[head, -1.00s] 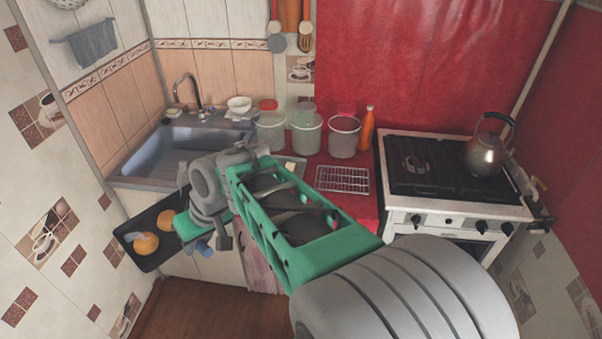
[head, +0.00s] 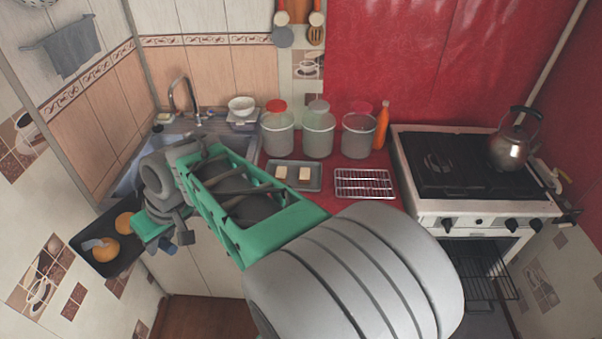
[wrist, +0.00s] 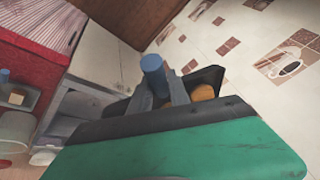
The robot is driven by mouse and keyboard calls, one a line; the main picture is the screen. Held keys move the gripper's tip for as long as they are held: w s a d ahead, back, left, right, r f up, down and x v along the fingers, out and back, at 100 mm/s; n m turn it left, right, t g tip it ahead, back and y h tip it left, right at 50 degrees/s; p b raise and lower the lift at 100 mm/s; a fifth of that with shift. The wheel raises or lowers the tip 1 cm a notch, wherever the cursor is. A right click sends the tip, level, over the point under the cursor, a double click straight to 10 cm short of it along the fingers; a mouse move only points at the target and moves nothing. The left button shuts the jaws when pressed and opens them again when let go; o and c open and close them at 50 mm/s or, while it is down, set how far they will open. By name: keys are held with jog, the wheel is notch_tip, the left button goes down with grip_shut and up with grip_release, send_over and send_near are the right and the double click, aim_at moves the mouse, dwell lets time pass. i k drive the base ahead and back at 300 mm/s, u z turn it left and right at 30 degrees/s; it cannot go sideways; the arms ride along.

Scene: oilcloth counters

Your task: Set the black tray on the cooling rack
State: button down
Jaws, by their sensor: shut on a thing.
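The black tray (head: 100,226) is at the lower left of the head view, beside the sink cabinet and off the counter, with two round orange things (head: 103,249) in it. My gripper (head: 146,238) is shut on its right side. In the wrist view part of the black tray (wrist: 211,76) shows beyond my grey fingers (wrist: 162,92), with an orange piece in it; my green hand hides the rest. The exact grip is hard to see. The wire cooling rack (head: 364,184) lies bare on the red counter, left of the stove, far right of the tray.
A grey tray with two pale blocks (head: 311,187) lies left of the rack. Several jars (head: 318,136) and an orange bottle (head: 382,124) stand behind. The stove (head: 430,165) with a kettle (head: 508,150) is right. The tiled left wall is close to the black tray.

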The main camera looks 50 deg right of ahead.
aim_at(357, 187)
jog(key=z, duration=0.7)
jog(key=i, duration=0.9)
jog(key=z, duration=0.9)
